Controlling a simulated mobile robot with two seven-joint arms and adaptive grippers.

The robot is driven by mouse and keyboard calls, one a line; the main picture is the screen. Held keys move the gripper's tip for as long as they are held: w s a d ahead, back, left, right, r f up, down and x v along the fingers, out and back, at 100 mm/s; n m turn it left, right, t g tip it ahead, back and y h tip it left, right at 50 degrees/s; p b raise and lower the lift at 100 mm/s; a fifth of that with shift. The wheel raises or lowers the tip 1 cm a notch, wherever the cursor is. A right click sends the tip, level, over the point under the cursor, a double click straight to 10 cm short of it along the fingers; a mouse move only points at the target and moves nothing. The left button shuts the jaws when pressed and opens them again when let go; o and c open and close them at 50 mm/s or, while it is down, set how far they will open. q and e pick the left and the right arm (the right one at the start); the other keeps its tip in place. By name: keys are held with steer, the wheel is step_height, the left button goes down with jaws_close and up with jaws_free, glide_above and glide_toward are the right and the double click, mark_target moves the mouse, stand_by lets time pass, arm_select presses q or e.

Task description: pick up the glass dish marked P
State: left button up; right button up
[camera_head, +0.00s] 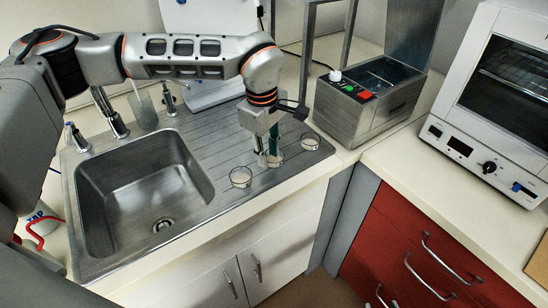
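Three small round glass dishes stand in a row on the ribbed steel drainboard: a left dish (241,178), a middle dish (276,161) and a right dish (310,142). No letter P is legible on any of them at this size. My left gripper (267,154) points down at the middle dish, its fingertips at or just above that dish's left side. The gripper partly covers the middle dish. I cannot tell whether the fingers touch the dish or how far apart they are. My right gripper is not in view.
A steel sink basin (140,205) lies left of the dishes, with taps behind it. A steel water bath (362,105) with coloured buttons stands behind right. A white oven (495,100) is far right. The drainboard's front edge lies close to the dishes.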

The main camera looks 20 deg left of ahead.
mark_target(274, 159)
arm_select(q)
steer(key=shift+w+f, duration=0.15)
steer(key=shift+f, duration=1.1)
jaws_close()
steer(key=shift+r, duration=0.1)
